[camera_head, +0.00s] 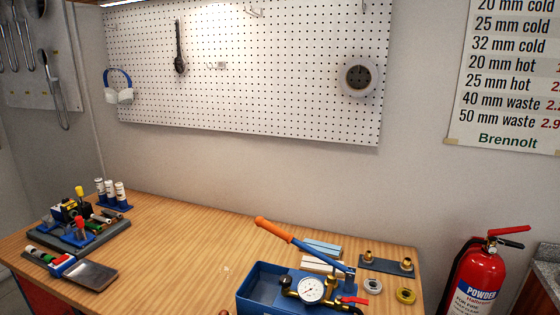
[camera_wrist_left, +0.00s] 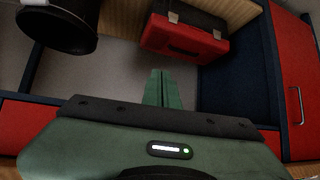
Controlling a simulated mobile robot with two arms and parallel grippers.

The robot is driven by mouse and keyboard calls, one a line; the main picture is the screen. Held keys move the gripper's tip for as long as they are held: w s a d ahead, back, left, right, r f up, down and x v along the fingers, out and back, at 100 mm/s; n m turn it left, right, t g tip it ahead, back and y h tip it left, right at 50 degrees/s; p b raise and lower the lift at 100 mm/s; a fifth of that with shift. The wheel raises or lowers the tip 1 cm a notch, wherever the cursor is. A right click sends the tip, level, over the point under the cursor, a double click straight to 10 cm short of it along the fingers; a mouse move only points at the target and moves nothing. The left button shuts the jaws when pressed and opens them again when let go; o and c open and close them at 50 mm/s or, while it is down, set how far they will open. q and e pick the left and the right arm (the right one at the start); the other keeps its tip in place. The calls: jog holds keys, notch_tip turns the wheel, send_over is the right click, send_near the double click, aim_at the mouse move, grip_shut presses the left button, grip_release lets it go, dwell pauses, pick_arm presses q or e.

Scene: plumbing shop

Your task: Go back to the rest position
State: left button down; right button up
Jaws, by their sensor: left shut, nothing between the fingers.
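My left gripper (camera_wrist_left: 161,88) shows in the left wrist view as two green fingers pressed together, with nothing between them. It hangs over an open grey space below the bench, near a red toolbox (camera_wrist_left: 185,38) and a black bucket (camera_wrist_left: 60,25), apart from both. Neither of my grippers shows in the head view. My right gripper is not seen in any view.
The wooden bench (camera_head: 190,240) holds a blue pump box with a gauge (camera_head: 309,290) at the front right and a tool tray (camera_head: 75,232) at the left. Its middle is mostly clear. A red fire extinguisher (camera_head: 478,275) stands at the right. Red cabinets (camera_wrist_left: 293,80) show in the wrist view.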

pick_arm(q)
jog(key=s+f+g+y, duration=0.1)
jog(key=s+f+g, duration=0.3)
jog(key=s+f, duration=1.1)
jog(key=s+d+f+g, duration=0.2)
jog(key=s+f, duration=0.3)
jog(key=s, duration=0.5)
jog(key=s+d+f+g, duration=0.2)
jog(key=s+f, duration=0.3)
jog(key=s, duration=0.5)
jog(key=shift+d+f+m+g, duration=0.15)
jog(key=shift+d+m+g, duration=0.25)
